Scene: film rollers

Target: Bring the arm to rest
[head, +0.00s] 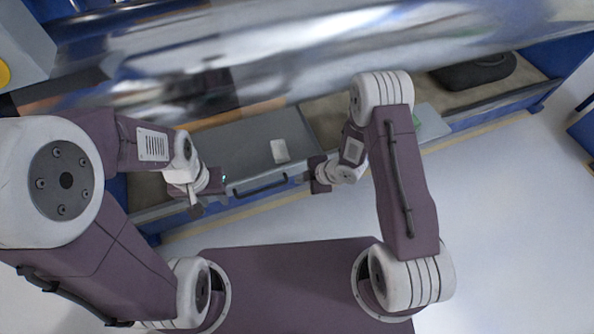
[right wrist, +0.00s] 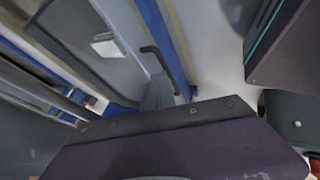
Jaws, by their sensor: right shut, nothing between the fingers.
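My right gripper (head: 303,178) is shut and empty. It hangs in front of the grey panel's right end, its fingers to the left, apart from the handle as far as I can tell. Its dark body (right wrist: 165,140) fills the bottom of the right wrist view. I see nothing held in either gripper.
A shiny metal roller (head: 330,55) spans the top of the head view. Below it is a grey panel (head: 235,150) with a white label (head: 280,151) and a dark handle (head: 262,188). A black object (head: 475,71) lies at upper right. The pale floor (head: 500,230) at right is clear.

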